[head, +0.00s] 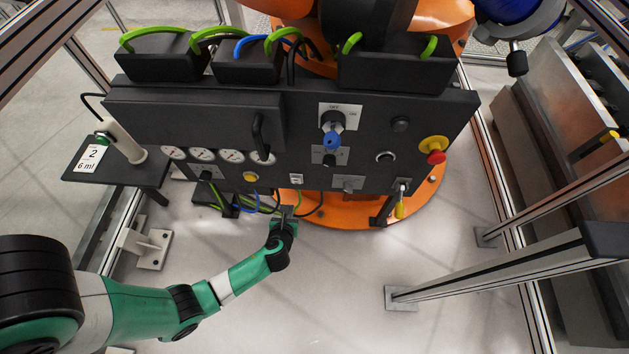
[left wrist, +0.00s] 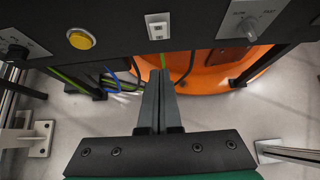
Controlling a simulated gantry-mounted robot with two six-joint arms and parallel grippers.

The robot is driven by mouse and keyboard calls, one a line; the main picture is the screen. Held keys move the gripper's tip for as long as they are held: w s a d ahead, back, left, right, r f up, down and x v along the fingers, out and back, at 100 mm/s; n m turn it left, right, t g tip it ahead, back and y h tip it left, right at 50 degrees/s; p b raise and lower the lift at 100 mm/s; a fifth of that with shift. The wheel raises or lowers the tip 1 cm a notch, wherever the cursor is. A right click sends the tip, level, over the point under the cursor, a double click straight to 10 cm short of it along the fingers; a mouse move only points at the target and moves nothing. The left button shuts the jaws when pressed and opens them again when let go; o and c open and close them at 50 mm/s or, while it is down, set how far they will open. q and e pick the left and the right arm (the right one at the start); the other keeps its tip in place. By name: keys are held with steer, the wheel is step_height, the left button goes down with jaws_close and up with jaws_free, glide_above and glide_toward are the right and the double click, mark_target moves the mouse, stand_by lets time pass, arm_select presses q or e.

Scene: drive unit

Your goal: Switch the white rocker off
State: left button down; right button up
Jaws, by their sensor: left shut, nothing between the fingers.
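The white rocker (head: 296,179) is a small switch on a light plate low on the front of the dark panel (head: 270,185). In the left wrist view the rocker (left wrist: 158,30) shows at the top middle; which way it is tipped is too small to tell. My left gripper (head: 286,211) is shut and empty, below and in front of the rocker, apart from it. In the left wrist view its fingertips (left wrist: 158,75) point toward the panel's lower edge, under the rocker. My right gripper is not in view.
A yellow button (left wrist: 80,40) sits left of the rocker and a grey knob (left wrist: 248,29) sits right of it. Green and blue cables (head: 250,200) hang under the panel. A key with a yellow tag (head: 400,208) hangs at right. The floor in front is clear.

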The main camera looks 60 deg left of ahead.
arm_select(q)
steer(key=b, duration=0.8)
glide_toward(295, 181)
steer(key=x, duration=0.6)
steer(key=shift+f, duration=0.15)
steer(key=shift+s, duration=0.1)
